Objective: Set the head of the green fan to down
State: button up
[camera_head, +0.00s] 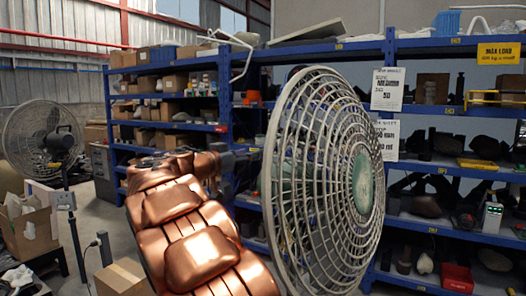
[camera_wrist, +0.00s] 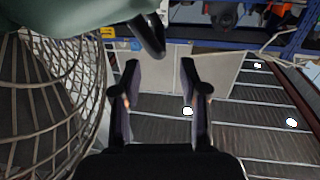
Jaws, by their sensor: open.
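The green fan (camera_head: 362,182) stands large in the middle of the head view. Its round grey wire cage faces right, with a pale green hub. Its exact tilt is hard to judge. In the wrist view its cage (camera_wrist: 60,110) fills the left, and its green motor housing (camera_wrist: 85,14) is at the top left. A dark curved part (camera_wrist: 150,36) hangs below the housing, just beyond my fingertips. My gripper (camera_wrist: 160,65) is open, with nothing between its fingers. In the head view my copper-coloured arm reaches behind the cage, which partly hides the gripper.
Blue shelves (camera_head: 450,170) with boxes and loose goods stand behind the fan, to the right. More blue shelves (camera_head: 165,68) stand at the back left. Another fan (camera_head: 40,135) on a stand and a cardboard box (camera_head: 30,225) are at far left.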

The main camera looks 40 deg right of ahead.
aim_at(263, 151)
jog(key=d+p, duration=0.1)
jog(key=d, duration=0.1)
jog(key=d+p, duration=0.1)
jog(key=d, duration=0.1)
jog(key=d+p, duration=0.1)
jog(key=d, duration=0.1)
jog(key=shift+w+d+r, duration=0.1)
jog(key=shift+w+d, duration=0.15)
jog(key=shift+w, duration=0.1)
jog(key=shift+d, duration=0.55)
grip_shut()
